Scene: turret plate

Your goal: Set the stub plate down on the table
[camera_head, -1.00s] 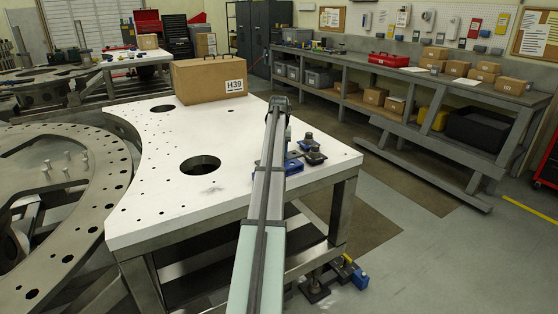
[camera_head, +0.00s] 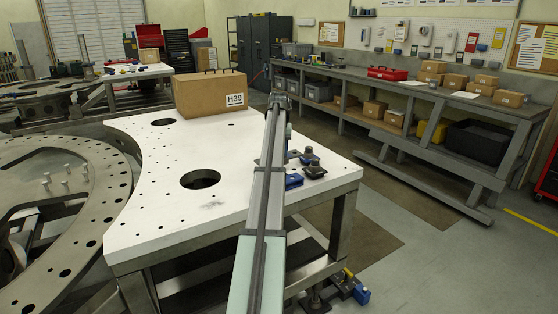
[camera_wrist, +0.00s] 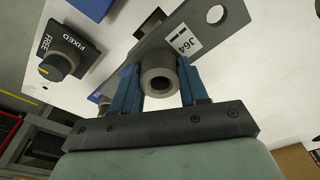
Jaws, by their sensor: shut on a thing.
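The stub plate (camera_wrist: 237,22) is a flat grey plate with a J64 label, a round hole near one end and a hollow cylindrical stub (camera_wrist: 158,72) on it. In the wrist view my gripper (camera_wrist: 160,82) has its blue fingers on either side of the stub, shut on it. The plate is over the white table top (camera_wrist: 262,85); I cannot tell whether it touches. In the head view the table (camera_head: 135,215) is in the middle, and my arm hides the gripper and most of what it holds.
A knob block marked FREE and FIXED (camera_wrist: 62,55) is left of the plate, with a blue block (camera_wrist: 85,6) above it. Dark knobs (camera_head: 315,170) stand near the table's right edge. A cardboard box H39 (camera_head: 208,97) stands at the back. The table's left part is clear, around a large hole (camera_head: 200,179).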

